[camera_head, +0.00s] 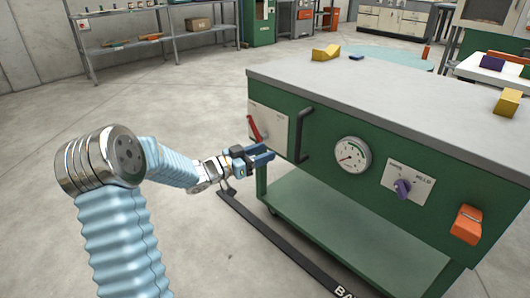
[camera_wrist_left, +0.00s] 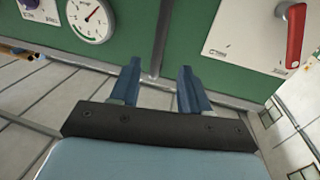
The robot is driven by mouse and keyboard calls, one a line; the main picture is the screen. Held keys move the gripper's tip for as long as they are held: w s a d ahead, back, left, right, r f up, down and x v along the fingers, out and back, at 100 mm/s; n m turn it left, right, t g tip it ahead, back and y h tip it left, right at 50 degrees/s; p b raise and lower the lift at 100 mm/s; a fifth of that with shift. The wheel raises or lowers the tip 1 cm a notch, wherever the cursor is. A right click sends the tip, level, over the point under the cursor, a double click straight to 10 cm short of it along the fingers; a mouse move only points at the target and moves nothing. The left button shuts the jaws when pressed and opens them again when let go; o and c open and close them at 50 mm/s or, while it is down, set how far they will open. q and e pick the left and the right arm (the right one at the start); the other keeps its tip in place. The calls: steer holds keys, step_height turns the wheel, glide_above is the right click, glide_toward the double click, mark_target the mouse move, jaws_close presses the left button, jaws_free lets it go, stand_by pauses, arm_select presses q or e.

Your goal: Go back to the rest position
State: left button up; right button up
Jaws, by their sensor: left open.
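My left gripper (camera_head: 262,156) is open, with its two blue fingers apart and nothing between them. It is at the left front of the green machine cabinet (camera_head: 335,190), just below the plate with the red lever (camera_head: 256,130). In the left wrist view the gripper (camera_wrist_left: 160,85) points at the green front, with the red lever (camera_wrist_left: 293,35) to the right and the round gauge (camera_wrist_left: 90,20) to the left. I cannot tell whether the fingertips touch the cabinet. My right gripper is not in view.
A black handle (camera_head: 304,134), a gauge (camera_head: 352,155), a purple knob (camera_head: 402,188) and an orange switch (camera_head: 467,225) are on the cabinet front. Yellow blocks (camera_head: 326,53) lie on its grey top. A shelf rack (camera_head: 150,38) stands at the back left. The floor at left is clear.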

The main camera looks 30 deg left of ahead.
arm_select(q)
steer(key=s+d+f+n+g+y+p, duration=0.1)
steer(key=s+d+f+n+g, duration=0.1)
steer(key=d+f, duration=0.45)
steer(key=s+d+f+n+g+y, duration=0.2)
steer(key=d+f+n, duration=0.1)
steer(key=f, duration=0.6)
steer(key=s+d+f+n+g+y+p, duration=0.1)
steer(key=s+d+f+n+g, duration=0.1)
steer(key=d+f, duration=0.45)
steer(key=s+d+f+g, duration=0.3)
steer(key=s+f, duration=0.3)
steer(key=s, duration=0.5)
steer(key=s+d+f+g, duration=0.4)
steer(key=s+f+g, duration=0.2)
steer(key=s, duration=0.5)
steer(key=shift+s+d+f+n+y+p, duration=0.15)
steer(key=shift+d+f+n+y+p, duration=0.15)
steer(key=shift+f+y+p, duration=0.1)
